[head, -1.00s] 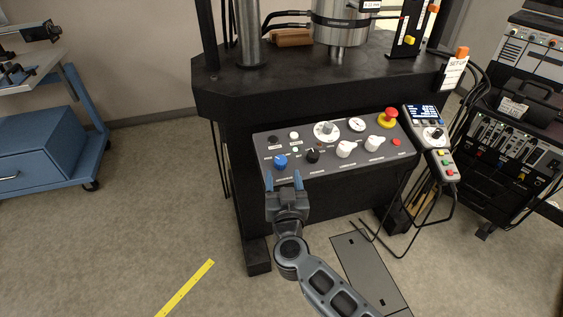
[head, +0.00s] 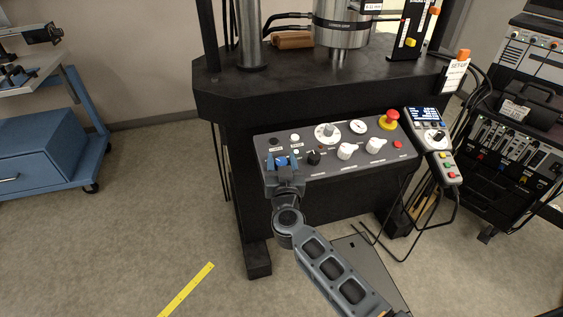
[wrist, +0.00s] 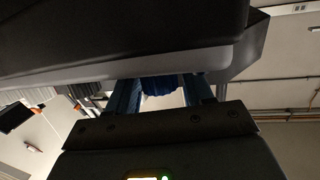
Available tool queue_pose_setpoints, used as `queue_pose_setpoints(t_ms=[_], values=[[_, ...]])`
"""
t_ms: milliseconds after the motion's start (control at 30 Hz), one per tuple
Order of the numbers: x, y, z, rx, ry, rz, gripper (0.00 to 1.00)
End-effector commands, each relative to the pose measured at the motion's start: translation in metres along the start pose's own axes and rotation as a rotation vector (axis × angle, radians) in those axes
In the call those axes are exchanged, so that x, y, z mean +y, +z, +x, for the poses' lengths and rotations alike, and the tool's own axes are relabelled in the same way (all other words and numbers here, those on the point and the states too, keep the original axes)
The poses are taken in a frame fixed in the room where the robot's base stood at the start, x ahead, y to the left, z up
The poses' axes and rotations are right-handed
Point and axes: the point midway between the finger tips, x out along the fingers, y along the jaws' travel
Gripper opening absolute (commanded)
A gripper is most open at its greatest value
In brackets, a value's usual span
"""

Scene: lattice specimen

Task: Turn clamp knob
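The blue knob (head: 282,160) sits at the lower left of the sloping grey control panel (head: 330,166). The panel's labels are too small to read. My gripper (head: 281,165) is at this knob, with one blue finger on each side of it. The wrist view shows the ribbed blue knob (wrist: 160,85) between the two fingers of my gripper (wrist: 163,93). The fingers are apart, and light gaps show between them and the knob. The knob's front is partly hidden by my gripper in the head view.
A black knob (head: 314,158) is close to the right of the blue one. White knobs (head: 346,151) and a red emergency button (head: 390,119) are farther right. A pendant (head: 433,137) hangs beside the panel.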

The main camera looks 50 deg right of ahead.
Motion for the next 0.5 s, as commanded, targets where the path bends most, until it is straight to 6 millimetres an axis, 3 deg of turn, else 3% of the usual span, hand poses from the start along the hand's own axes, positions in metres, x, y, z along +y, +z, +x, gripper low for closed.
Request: queue_pose_setpoints(t_ms=[400,500], values=[[-0.0001,-0.0001,-0.0002,0.000,0.000,0.000,0.12],[-0.0003,-0.0005,-0.0002,0.000,0.002,0.001,0.12]])
